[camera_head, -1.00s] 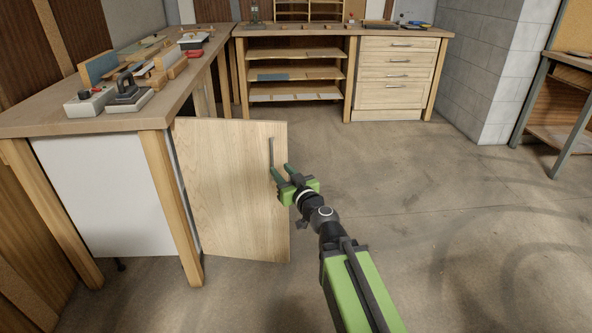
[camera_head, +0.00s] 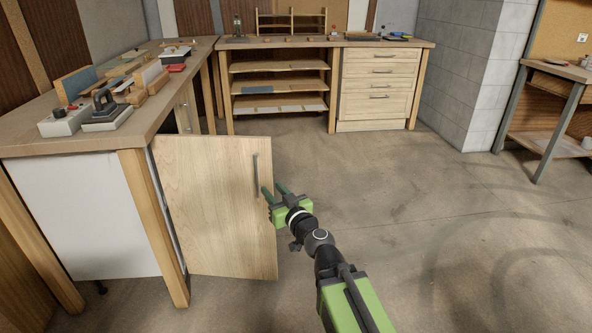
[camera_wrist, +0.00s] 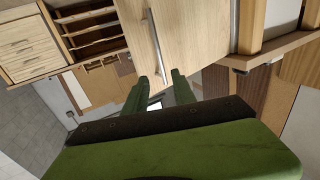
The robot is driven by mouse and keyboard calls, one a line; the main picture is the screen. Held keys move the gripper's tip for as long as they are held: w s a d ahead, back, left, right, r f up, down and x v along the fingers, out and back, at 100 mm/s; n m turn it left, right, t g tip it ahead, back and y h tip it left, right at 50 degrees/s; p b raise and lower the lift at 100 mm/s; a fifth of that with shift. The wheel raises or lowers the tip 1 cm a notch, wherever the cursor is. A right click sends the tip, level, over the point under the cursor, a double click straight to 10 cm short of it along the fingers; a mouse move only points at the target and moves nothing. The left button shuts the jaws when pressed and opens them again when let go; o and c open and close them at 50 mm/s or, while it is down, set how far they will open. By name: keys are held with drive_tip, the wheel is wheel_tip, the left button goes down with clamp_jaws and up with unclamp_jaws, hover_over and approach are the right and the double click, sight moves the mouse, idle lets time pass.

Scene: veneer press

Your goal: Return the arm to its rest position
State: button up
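My arm (camera_head: 350,298) reaches from the bottom right of the head view toward an open wooden cabinet door (camera_head: 215,210). My gripper (camera_head: 273,188) has green fingers that stand apart with nothing held between them. It is just right of the door's metal bar handle (camera_head: 256,175), with a small gap showing in the head view. In the wrist view, the two fingers (camera_wrist: 161,82) point toward the door (camera_wrist: 190,30). The handle (camera_wrist: 155,40) lies beyond the fingertips, in line with the space between them.
The door hangs open from the left workbench (camera_head: 95,140), which carries tools and blocks. A shelf unit (camera_head: 280,85) and a drawer cabinet (camera_head: 378,85) stand at the back. A grey wall (camera_head: 470,75) and another bench (camera_head: 560,72) are at right. The middle floor is clear.

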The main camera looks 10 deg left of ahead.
drive_tip(key=w+d+f+h, duration=0.1)
drive_tip(key=w+d+f, duration=0.15)
drive_tip(key=d, duration=0.55)
drive_tip(key=w+d+f+h, duration=0.15)
drive_tip(key=w+d, duration=0.25)
drive_tip(key=d, duration=0.5)
drive_tip(key=s+d+f+g+h, duration=0.2)
drive_tip(key=s+d+f+g, duration=0.2)
drive_tip(key=d+f, duration=0.25)
drive_tip(key=s+d+f+g+h, duration=0.35)
drive_tip(key=d+f, duration=0.25)
drive_tip(key=f, duration=0.2)
drive_tip(key=s+d+f+m+g+h, duration=0.45)
drive_tip(key=s+d+m+g, duration=0.2)
drive_tip(key=s+d, duration=0.4)
wheel_tip(320, 180, up, 34)
drive_tip(key=s+m+p, duration=0.1)
drive_tip(key=m+p, duration=0.1)
drive_tip(key=p, duration=3.2)
drive_tip(key=shift+a+f+t, duration=0.25)
drive_tip(key=shift+a+t, duration=0.05)
drive_tip(key=shift+a, duration=0.1)
